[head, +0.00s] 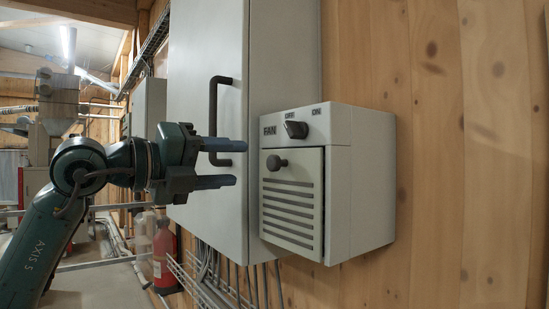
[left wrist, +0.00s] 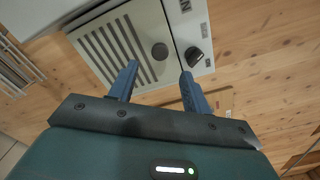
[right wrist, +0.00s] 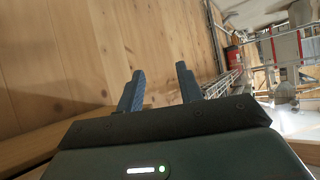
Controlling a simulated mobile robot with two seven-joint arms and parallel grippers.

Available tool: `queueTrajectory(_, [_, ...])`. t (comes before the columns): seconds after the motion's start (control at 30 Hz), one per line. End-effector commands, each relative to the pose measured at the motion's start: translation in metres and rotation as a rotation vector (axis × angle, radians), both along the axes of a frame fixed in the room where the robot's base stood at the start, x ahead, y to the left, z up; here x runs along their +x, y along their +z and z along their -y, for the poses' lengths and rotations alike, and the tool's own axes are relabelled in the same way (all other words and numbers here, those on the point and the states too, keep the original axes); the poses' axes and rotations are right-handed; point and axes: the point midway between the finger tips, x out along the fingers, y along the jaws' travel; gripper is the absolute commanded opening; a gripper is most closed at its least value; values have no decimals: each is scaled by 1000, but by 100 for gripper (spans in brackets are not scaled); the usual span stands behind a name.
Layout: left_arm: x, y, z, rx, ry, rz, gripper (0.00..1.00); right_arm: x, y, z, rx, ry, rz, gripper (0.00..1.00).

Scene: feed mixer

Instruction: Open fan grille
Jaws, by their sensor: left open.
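The fan grille (head: 292,203) is a pale slatted panel on the front of a grey box marked FAN (head: 362,190), and it looks closed. A round dark knob (head: 277,162) sits near its upper left corner. My left gripper (head: 236,163) is open and empty, to the left of the knob and apart from it. In the left wrist view the knob (left wrist: 159,51) shows beyond and between the two fingers, with the slats (left wrist: 110,50) to its left. My right gripper (right wrist: 158,88) shows only in its wrist view, with its fingers apart and nothing between them.
A black rotary switch (head: 296,129) with OFF and ON marks is above the grille. A tall grey cabinet (head: 205,60) with a black handle (head: 213,115) stands left of the box. A red extinguisher (head: 165,256) is below left. Wooden wall (head: 460,150) lies to the right.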

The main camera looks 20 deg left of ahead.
Motion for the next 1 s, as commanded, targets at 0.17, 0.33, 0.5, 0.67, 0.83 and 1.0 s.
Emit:
queueTrajectory(0.17, [31,3,26,0,-6,-2,49,-4,1,6,-8,-23,-35,36])
queueTrajectory(0.33, [54,3,43,-1,-4,-2,49,-6,0,12,-21,-34,-56,36])
queueTrajectory(0.5, [66,1,53,-1,-4,-1,49,-6,0,17,-27,-46,-65,36])
queueTrajectory(0.67, [69,0,55,1,-2,2,49,-7,-3,17,-28,-49,-72,36])
queueTrajectory(0.83, [69,0,55,0,-2,1,49,-5,-3,16,-26,-50,-68,36])
queueTrajectory(1.0, [69,0,55,0,-3,1,36,-3,-1,15,-24,-49,-63,36])
